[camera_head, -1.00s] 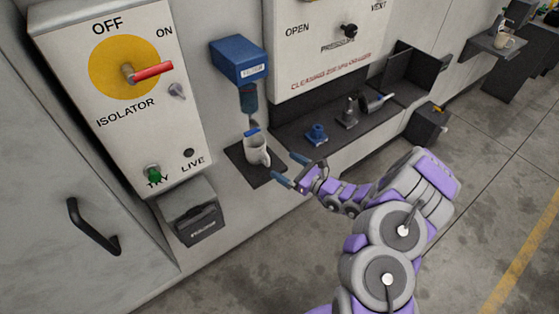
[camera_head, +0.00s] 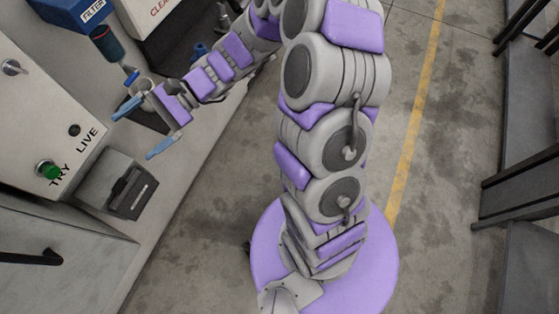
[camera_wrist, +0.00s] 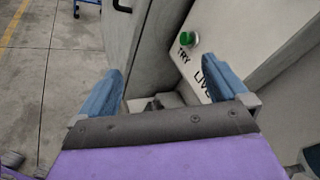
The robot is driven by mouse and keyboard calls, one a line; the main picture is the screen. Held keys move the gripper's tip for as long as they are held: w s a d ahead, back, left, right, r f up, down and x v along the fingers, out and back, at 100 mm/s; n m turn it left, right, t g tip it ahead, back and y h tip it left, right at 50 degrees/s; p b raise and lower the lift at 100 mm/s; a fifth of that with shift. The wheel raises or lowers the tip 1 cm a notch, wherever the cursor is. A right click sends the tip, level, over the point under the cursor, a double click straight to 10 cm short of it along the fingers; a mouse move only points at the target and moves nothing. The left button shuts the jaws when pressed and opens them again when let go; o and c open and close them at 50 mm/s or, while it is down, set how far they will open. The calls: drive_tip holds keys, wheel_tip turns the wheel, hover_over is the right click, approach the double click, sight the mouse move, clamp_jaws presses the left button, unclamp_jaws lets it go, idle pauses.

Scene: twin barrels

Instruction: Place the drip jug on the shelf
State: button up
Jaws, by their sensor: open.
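My gripper (camera_head: 143,128) is open and empty, in front of the jug and nearer the camera. I cannot tell whether a finger touches the jug. No other shelf is clearly in view now.
The blue filter box (camera_head: 72,12) hangs above the jug. A panel with a green TRY button (camera_head: 48,170) and a dark grey box (camera_head: 130,188) stand left of and below my gripper. Open concrete floor (camera_head: 205,235) lies to the right, with a yellow line.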

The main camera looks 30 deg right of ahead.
drive_tip(key=s+d+n+g+h, duration=0.1)
drive_tip(key=s+d+n+h, duration=0.15)
drive_tip(key=s, duration=0.25)
drive_tip(key=s+d+r+n+g+h, duration=0.1)
drive_tip(key=s+n+h, duration=0.2)
drive_tip(key=s, duration=0.3)
drive_tip(key=s+d+n+g+h, duration=0.1)
drive_tip(key=s+d+n+h, duration=0.15)
drive_tip(key=s, duration=0.25)
drive_tip(key=s+d+n+t+h, duration=0.1)
drive_tip(key=s+d+h, duration=0.3)
drive_tip(key=d, duration=0.3)
drive_tip(key=s+d+n+t+h, duration=0.1)
drive_tip(key=s+d+h, duration=0.3)
drive_tip(key=d, duration=0.4)
drive_tip(key=shift+d+r+t, duration=0.3)
drive_tip(key=shift+r+t, duration=0.1)
drive_tip(key=shift+t, duration=0.2)
